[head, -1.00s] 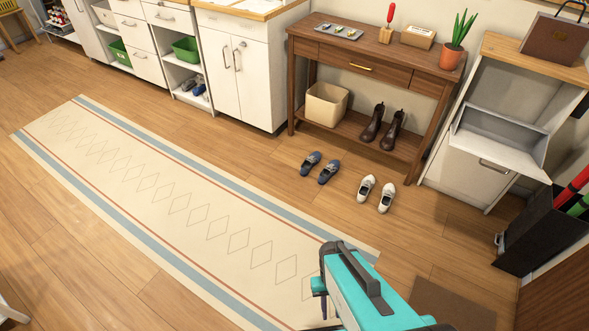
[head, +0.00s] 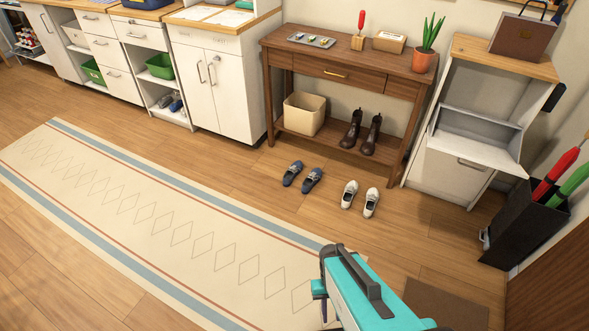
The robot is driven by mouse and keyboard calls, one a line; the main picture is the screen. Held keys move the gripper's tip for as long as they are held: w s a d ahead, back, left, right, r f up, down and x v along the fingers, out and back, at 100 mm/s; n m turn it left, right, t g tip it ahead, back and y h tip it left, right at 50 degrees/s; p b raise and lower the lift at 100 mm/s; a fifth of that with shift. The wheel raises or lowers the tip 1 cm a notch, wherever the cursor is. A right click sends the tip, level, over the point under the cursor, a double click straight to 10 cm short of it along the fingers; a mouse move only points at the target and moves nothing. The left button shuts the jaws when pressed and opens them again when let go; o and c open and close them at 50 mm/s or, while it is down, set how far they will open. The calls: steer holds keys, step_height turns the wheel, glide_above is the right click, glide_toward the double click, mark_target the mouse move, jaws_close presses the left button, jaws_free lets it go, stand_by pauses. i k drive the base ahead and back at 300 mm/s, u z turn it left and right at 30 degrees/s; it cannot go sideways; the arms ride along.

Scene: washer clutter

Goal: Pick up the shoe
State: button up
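Several shoes are in the head view. A pair of blue shoes, one on the left (head: 292,173) and one on the right (head: 312,180), stands on the floor in front of the wooden console table. A pair of white shoes, left (head: 349,194) and right (head: 371,202), stands just right of them. Dark brown boots (head: 360,133) stand on the table's lower shelf. More blue shoes (head: 170,103) sit in the white cabinet's low cubby. A teal part of my arm is at the bottom centre-right, apart from all the shoes. My gripper's fingertips do not show.
The console table (head: 336,74) stands against the wall, with a beige bin (head: 303,114) on its shelf. Right of it is a white cabinet with an open tilting front (head: 470,160), then a black umbrella holder (head: 520,228). A patterned runner (head: 150,215) lies on the floor. Bare floor surrounds the shoe pairs.

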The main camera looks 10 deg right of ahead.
mark_target(296, 168)
steer(key=z, duration=0.05)
steer(key=i, duration=0.85)
steer(key=z, duration=0.15)
steer(key=k, duration=0.2)
steer(key=u, duration=3.25)
